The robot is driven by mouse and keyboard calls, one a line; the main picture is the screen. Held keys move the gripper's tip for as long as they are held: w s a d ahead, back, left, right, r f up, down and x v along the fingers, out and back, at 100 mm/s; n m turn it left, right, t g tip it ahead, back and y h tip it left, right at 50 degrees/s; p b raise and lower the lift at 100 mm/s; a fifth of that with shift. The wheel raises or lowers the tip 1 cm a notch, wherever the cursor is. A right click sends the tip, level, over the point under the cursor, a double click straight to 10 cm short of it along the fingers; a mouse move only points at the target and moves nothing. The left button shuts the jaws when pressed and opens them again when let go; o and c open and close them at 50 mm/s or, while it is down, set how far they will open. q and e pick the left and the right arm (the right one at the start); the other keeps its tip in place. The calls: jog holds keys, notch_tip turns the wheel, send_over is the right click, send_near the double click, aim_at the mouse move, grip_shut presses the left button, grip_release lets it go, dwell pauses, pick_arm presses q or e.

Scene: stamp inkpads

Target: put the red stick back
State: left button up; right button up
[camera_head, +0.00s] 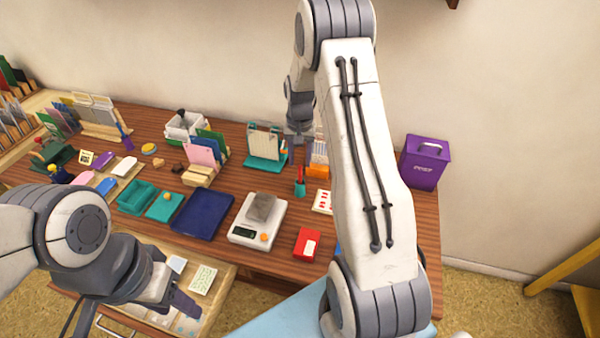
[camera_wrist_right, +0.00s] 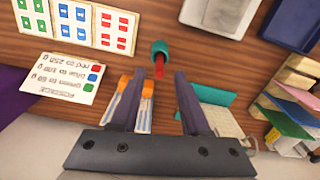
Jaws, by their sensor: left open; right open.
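The red stick (camera_head: 300,173) stands in a small teal cup (camera_head: 300,188) near the middle right of the table. In the right wrist view the red stick (camera_wrist_right: 159,70) points out of the teal cup (camera_wrist_right: 160,48) toward the camera. My right gripper (camera_wrist_right: 154,80) is open, with the stick showing in the gap between its fingers; it is not gripped. In the head view my right gripper (camera_head: 298,143) hangs behind the cup. My left gripper (camera_head: 182,303) is open over the pulled-out drawer at the lower left.
An orange holder with envelopes (camera_head: 318,170) and a stamp sheet (camera_head: 323,201) stand close to the cup. A teal card rack (camera_head: 263,162) is on its left. A purple box (camera_head: 427,162) stands right. The drawer (camera_head: 215,307) is open.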

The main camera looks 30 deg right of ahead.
notch_tip(320, 180, up, 5)
jog(key=s+a+r+n, duration=0.2)
jog(key=s+a+r, duration=0.1)
jog(key=a, duration=0.4)
jog(key=s+a+r+n, duration=0.2)
jog(key=s+a+n, duration=0.1)
jog(key=a, duration=0.4)
jog(key=s+a+r+n, duration=0.2)
jog(key=s+a+r, duration=0.1)
jog(key=a, duration=0.4)
jog(key=s+a+n, duration=0.4)
jog(key=s, duration=0.6)
jog(key=s+a+r+n+y, duration=0.1)
jog(key=s+a+n, duration=0.3)
jog(key=s, duration=0.6)
jog(key=shift+s+a+r, duration=0.3)
jog(key=shift+s, duration=0.05)
